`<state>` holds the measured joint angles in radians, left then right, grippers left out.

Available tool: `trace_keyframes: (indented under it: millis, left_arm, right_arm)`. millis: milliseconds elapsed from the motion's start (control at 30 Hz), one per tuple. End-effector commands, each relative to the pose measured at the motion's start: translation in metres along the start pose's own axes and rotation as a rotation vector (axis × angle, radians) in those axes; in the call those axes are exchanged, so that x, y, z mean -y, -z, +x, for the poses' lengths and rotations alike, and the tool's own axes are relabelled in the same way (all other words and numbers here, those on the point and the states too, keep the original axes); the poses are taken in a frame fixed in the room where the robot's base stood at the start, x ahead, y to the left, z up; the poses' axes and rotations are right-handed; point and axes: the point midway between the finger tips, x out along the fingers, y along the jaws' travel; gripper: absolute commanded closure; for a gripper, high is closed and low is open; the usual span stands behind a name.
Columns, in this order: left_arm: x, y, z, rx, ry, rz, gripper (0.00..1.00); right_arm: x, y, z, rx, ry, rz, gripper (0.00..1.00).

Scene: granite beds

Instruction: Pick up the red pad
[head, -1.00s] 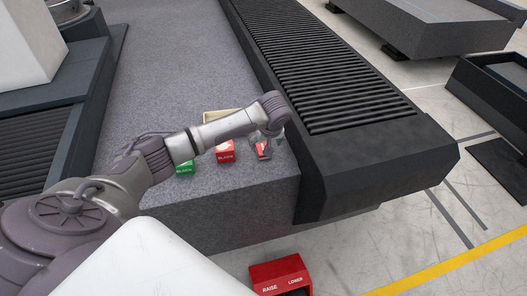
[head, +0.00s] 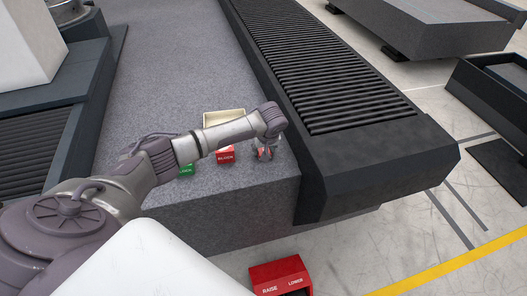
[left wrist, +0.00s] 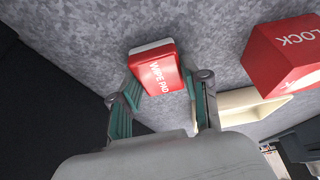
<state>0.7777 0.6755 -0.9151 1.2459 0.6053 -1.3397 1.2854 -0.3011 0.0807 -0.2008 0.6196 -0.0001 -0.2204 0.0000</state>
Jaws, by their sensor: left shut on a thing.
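The red pad (left wrist: 156,72), marked "WIPE PAD" and with a pale edge, lies between the fingers of my left gripper (left wrist: 167,82) in the left wrist view. The gripper is shut on it, a finger on either side. In the head view my left gripper (head: 265,149) is at the granite bed's front right, near the black ribbed cover, and hides most of the pad. I cannot tell whether the pad touches the granite. My right gripper is not in view.
A red block (head: 226,155) stands just left of the gripper, with a green block (head: 186,169) further left. A cream tray (head: 225,117) lies behind, partly hidden by my arm. The black ribbed cover (head: 325,85) rises on the right. The granite bed (head: 170,60) is clear further back.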

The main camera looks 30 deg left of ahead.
Motion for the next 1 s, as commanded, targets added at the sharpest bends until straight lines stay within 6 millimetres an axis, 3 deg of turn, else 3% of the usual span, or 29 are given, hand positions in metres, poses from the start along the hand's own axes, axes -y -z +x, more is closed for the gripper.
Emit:
trace_keyframes:
  millis: [333,700,1000]
  left_arm:
    - [0.0,0.003,-0.007,-0.001,0.0,-0.001,0.75]
    - [-0.001,0.03,-0.071,-0.001,-0.003,-0.001,0.75]
    - [0.0,0.039,-0.093,0.0,0.0,-0.001,0.75]
  right_arm:
    - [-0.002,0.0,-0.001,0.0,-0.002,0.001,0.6]
    - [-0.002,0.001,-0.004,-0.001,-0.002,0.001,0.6]
    - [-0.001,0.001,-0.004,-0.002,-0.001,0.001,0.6]
